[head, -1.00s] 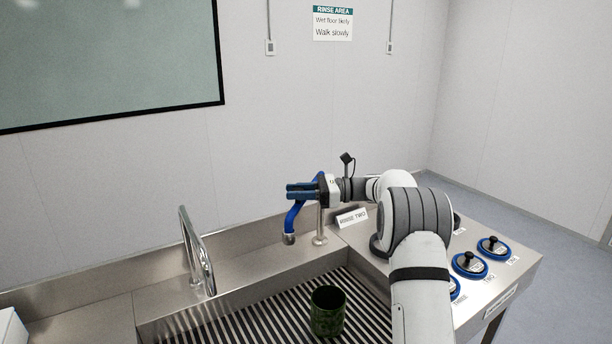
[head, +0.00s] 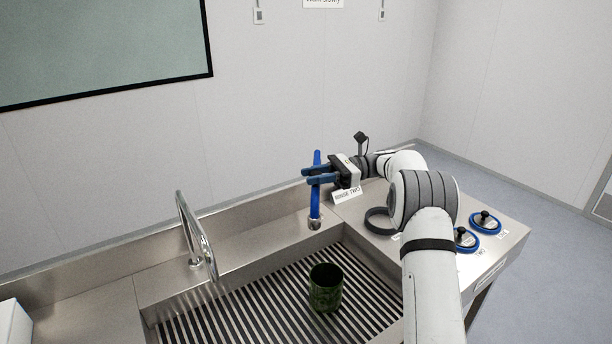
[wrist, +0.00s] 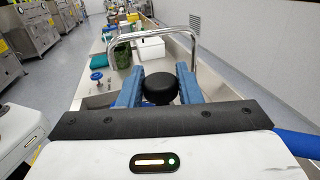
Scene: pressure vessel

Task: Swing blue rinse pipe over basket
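The blue rinse pipe (head: 315,203) rises at the back of the sink, left of the RINSE TWO sign. My gripper (head: 308,175) points left across its upper part. Its blue fingers are apart in the wrist view (wrist: 158,88). A round black thing (wrist: 160,89) shows between them; I cannot tell what it is or whether the fingers touch the pipe. A blue tube shows at the right edge of the wrist view (wrist: 298,143), beside my gripper's body. The dark green basket (head: 325,289) stands upright on the slatted sink floor, in front of the pipe.
A curved chrome tap (head: 197,232) stands left of the pipe. The RINSE TWO sign (head: 346,195) is close under my gripper. Blue-ringed knobs (head: 484,220) sit on the right counter. The slatted floor (head: 245,305) left of the basket is clear.

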